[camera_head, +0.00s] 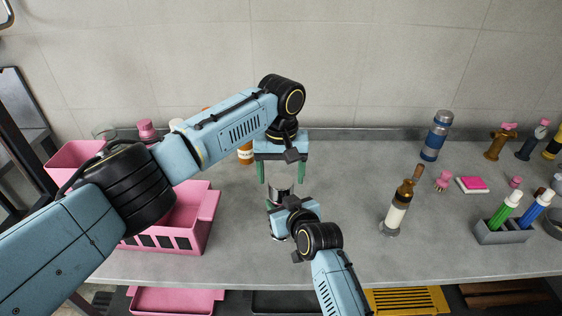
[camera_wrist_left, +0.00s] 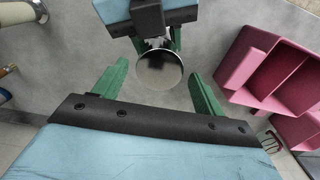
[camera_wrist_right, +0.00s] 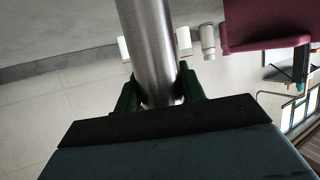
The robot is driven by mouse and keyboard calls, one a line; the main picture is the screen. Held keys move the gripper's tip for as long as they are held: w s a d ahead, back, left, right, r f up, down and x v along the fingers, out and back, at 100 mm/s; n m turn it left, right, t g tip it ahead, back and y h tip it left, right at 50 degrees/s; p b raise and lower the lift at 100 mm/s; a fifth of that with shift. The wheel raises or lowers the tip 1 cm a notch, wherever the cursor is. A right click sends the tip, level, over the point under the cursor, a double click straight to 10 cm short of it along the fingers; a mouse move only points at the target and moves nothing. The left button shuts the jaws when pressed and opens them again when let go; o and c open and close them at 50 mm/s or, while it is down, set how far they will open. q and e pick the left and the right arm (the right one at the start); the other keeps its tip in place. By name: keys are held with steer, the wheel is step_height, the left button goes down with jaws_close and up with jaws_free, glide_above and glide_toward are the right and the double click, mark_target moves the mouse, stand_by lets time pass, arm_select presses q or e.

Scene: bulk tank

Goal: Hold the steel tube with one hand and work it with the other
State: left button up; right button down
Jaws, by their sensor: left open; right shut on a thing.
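The steel tube (camera_head: 281,192) is upright over the middle of the counter; its lower part is hidden behind my right wrist in the head view. In the right wrist view the tube (camera_wrist_right: 150,45) is a brushed metal cylinder, with my right gripper (camera_wrist_right: 158,88) shut on it near one end. My left gripper (camera_head: 275,179) is open and points down just above the tube. In the left wrist view the tube's round, shiny end (camera_wrist_left: 160,69) shows between the two green fingers, with space on both sides. I cannot tell the exact height between them.
A pink crate (camera_head: 203,225) stands left of the tube. A grey holder (camera_head: 502,234) with green and blue tubes is farther right. The counter between tube and bottle is clear.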

mark_target(281, 181)
arm_select(q)
steer(key=shift+f, duration=2.05)
steer(key=c, duration=1)
steer(key=shift+m, duration=1.7)
steer(key=o, duration=1.1)
